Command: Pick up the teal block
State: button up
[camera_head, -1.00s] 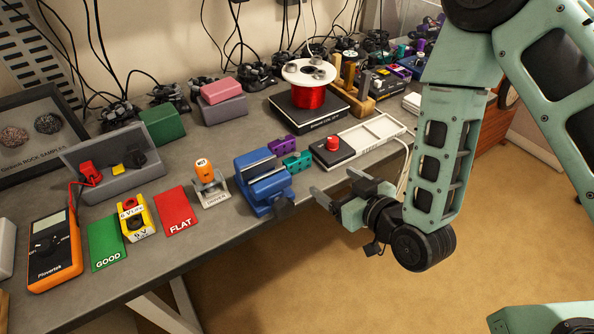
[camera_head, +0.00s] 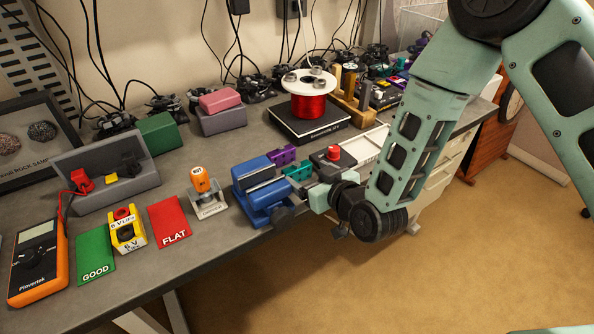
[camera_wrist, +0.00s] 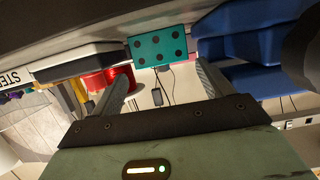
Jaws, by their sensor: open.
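The teal block (camera_head: 298,171) lies on the workbench just right of the blue vise (camera_head: 262,188), with a purple block (camera_head: 283,156) behind it. In the wrist view the teal block (camera_wrist: 158,46) shows a face with several dark dots, ahead of my gripper and between the lines of its two fingers. My gripper (camera_head: 309,190) is at the bench's front edge, close in front of the teal block. In the wrist view my gripper (camera_wrist: 164,80) is open and empty, and its fingers appear short of the block.
The blue vise stands close on the block's left. A black box with a red button (camera_head: 333,154) stands close on its right, beside a white tray (camera_head: 368,146). A red wire spool (camera_head: 309,106) stands behind. Free room lies in front of the bench.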

aim_at(299, 169)
jog(key=shift+p+x, duration=0.6)
jog(key=shift+x, duration=1.4)
jog(key=shift+s+a, duration=0.1)
jog(key=c, duration=0.9)
